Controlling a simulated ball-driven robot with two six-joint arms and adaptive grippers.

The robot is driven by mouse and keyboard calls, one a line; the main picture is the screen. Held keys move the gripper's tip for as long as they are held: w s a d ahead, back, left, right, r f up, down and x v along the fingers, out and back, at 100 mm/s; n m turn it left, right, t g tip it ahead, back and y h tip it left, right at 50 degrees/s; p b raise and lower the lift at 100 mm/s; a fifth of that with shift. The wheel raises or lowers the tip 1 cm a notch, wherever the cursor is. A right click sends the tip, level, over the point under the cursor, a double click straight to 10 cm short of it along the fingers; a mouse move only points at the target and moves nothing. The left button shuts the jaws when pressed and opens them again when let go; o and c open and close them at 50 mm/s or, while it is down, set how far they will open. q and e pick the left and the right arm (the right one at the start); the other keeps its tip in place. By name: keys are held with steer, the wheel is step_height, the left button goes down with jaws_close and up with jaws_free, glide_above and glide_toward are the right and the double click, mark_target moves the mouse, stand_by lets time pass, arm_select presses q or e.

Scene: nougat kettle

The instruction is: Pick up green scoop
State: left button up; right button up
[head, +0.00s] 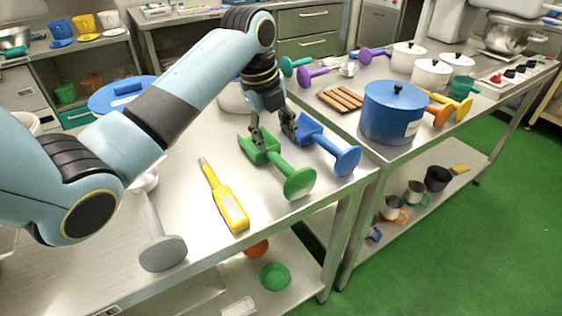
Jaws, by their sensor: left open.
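The green scoop (276,160) lies on the near steel table, its round knob end toward the front right and its scoop end toward the back left. My left gripper (273,141) comes down over the scoop end, fingers apart, one finger near the green scoop and the other near the blue scoop (328,146) beside it. I cannot tell whether the fingers touch either scoop. My right gripper is not in the picture.
A yellow tool (225,199) and a grey scoop (160,245) lie left of the green scoop. A blue lidded pot (391,114) stands on the adjoining table. The front part of the near table (195,195) has bare patches.

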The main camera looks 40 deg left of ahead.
mark_target(279, 159)
arm_select(q)
steer(key=shift+w+d+f, duration=0.1)
steer(key=shift+d+f, duration=0.05)
steer(key=shift+f, duration=0.8)
steer(key=f, duration=0.2)
steer(key=d+f, duration=0.1)
steer(key=f, duration=0.2)
steer(key=shift+f, duration=0.3)
steer(key=shift+c, duration=0.7)
steer(key=c, duration=0.7)
jaws_close()
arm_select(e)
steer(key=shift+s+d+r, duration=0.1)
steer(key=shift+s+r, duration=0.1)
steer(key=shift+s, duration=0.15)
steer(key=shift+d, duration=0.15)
